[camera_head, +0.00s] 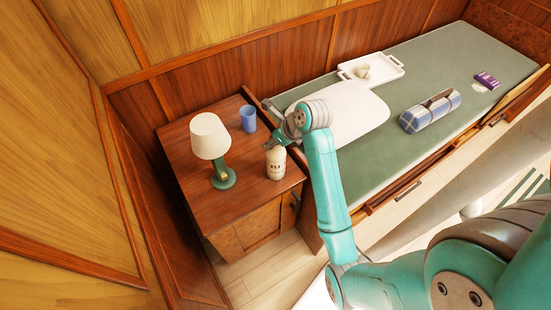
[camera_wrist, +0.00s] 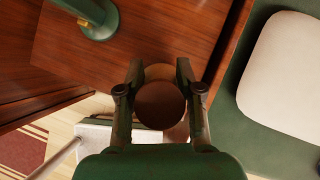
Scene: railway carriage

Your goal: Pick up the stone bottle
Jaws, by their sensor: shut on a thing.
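The stone bottle (camera_head: 275,163) is cream-coloured with dark lettering. It is upright at the right front part of the wooden cabinet top in the head view. In the wrist view I look down on its round brown top (camera_wrist: 160,105) between the two fingers. My gripper (camera_head: 277,144) is at the bottle's upper part and is shut on it. In the wrist view my gripper (camera_wrist: 158,80) has one finger on each side of the bottle. I cannot tell whether the bottle's base touches the cabinet top.
A lamp (camera_head: 211,140) with a green base and a blue cup (camera_head: 248,119) stand on the cabinet (camera_head: 190,190). The green berth (camera_head: 400,150) to the right holds a pillow (camera_head: 350,112), a white tray (camera_head: 388,68), a rolled plaid blanket (camera_head: 430,111) and a purple box (camera_head: 487,80).

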